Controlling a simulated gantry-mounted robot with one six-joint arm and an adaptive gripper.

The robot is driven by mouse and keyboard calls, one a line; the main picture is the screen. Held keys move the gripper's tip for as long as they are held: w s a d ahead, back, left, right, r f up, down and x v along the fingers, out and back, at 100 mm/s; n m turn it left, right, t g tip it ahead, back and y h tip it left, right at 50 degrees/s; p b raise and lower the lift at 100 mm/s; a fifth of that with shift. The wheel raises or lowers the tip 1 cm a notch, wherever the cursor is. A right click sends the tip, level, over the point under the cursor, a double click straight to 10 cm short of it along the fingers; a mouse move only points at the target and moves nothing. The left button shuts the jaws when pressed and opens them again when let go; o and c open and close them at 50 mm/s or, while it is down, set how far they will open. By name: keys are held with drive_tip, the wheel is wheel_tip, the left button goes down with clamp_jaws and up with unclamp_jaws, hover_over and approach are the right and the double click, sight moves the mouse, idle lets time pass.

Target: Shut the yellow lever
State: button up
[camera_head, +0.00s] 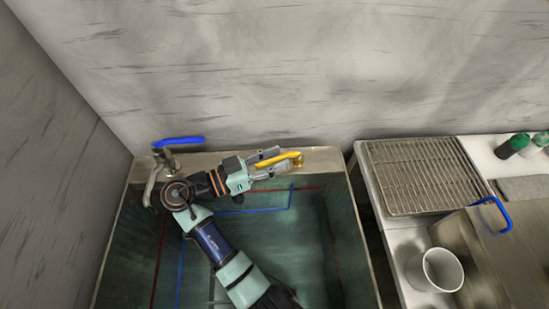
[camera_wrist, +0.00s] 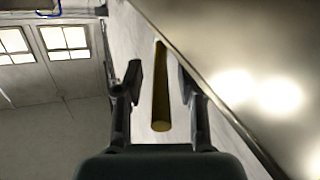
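The yellow lever (camera_head: 283,159) is on the back rim of the sink, near the rim's right part, with a brass-coloured end at its right. It also shows in the wrist view (camera_wrist: 160,90) as a long yellow bar. My gripper (camera_head: 272,162) reaches it from the left in the head view. In the wrist view its two fingers (camera_wrist: 160,82) stand apart, one on each side of the bar, with a gap on both sides. The gripper is open and appears not to touch the lever. The lever's left end is partly hidden by the fingers in the head view.
A blue lever (camera_head: 178,141) with a metal fitting stands at the rim's left. The teal sink basin (camera_head: 300,240) lies below my arm. To the right are a wire rack (camera_head: 420,175), a white pot (camera_head: 435,270) and a blue-handled lid (camera_head: 510,245). A wall rises behind.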

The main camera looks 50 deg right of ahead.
sight(274, 159)
drive_tip(key=shift+r, duration=0.1)
wheel_tip(274, 159, up, 10)
drive_tip(key=shift+f, duration=0.1)
idle(0.3)
